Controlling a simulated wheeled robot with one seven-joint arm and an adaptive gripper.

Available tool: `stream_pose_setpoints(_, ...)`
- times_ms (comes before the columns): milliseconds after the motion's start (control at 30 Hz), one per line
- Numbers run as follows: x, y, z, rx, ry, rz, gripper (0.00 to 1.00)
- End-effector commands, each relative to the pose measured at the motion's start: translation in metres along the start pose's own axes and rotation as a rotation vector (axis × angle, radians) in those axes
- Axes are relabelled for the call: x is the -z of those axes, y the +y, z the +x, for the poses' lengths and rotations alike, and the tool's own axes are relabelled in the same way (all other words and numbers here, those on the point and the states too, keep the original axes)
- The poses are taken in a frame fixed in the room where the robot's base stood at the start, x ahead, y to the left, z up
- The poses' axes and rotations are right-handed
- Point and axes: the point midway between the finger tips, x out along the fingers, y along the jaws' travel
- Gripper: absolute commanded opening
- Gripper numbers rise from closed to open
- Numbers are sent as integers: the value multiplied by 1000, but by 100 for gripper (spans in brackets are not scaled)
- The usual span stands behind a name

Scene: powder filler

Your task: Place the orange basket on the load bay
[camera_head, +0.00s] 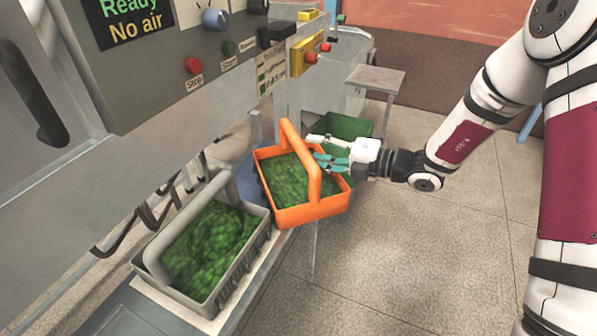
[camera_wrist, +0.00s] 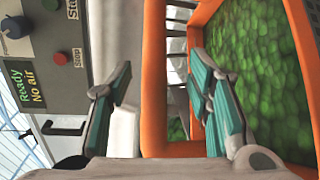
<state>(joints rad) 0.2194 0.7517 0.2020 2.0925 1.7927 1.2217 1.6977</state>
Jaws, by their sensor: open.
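The orange basket (camera_head: 312,211) is full of green, leafy-looking stuff, and its tall handle stands upright. It is beside the machine, beyond the grey basket, near a blue surface (camera_head: 245,172); I cannot tell what bears it. My gripper (camera_head: 321,160) is at the right side of the handle, over the basket. In the wrist view my gripper (camera_wrist: 158,85) is open. An orange bar of the basket (camera_wrist: 153,50) shows between its teal fingers, with no clear contact. The load bay is not clearly identifiable.
A grey basket (camera_head: 254,247) of similar green stuff stands on a pale ledge (camera_head: 226,318) under the machine. The machine panel (camera_head: 160,70) rises at left. A green bin (camera_head: 345,127) and a small grey table (camera_head: 375,78) stand behind. Floor at right is clear.

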Motion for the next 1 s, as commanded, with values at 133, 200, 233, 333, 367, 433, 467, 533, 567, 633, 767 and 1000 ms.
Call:
stream_pose_setpoints(133, 0, 1, 9, -1, 0, -1, 46)
stream_pose_setpoints(200, -1, 2, 15, -1, 2, -2, 46)
stream_pose_setpoints(233, -1, 3, 19, -2, 3, -3, 46)
stream_pose_setpoints(333, -4, 5, 35, -1, 3, -4, 46)
stream_pose_setpoints(367, -4, 6, 39, -1, 3, -4, 46)
stream_pose_setpoints(433, -4, 5, 48, -1, 2, -2, 46)
stream_pose_setpoints(467, -4, 5, 51, -1, 2, -2, 46)
stream_pose_setpoints(533, -4, 5, 56, -1, 1, -2, 46)
stream_pose_setpoints(567, -4, 5, 57, -1, 1, -2, 46)
stream_pose_setpoints(633, -5, 5, 58, -1, 0, -1, 46)
stream_pose_setpoints(767, -5, 5, 58, 0, -1, -1, 46)
stream_pose_setpoints(1000, -5, 5, 58, 0, 0, -1, 1)
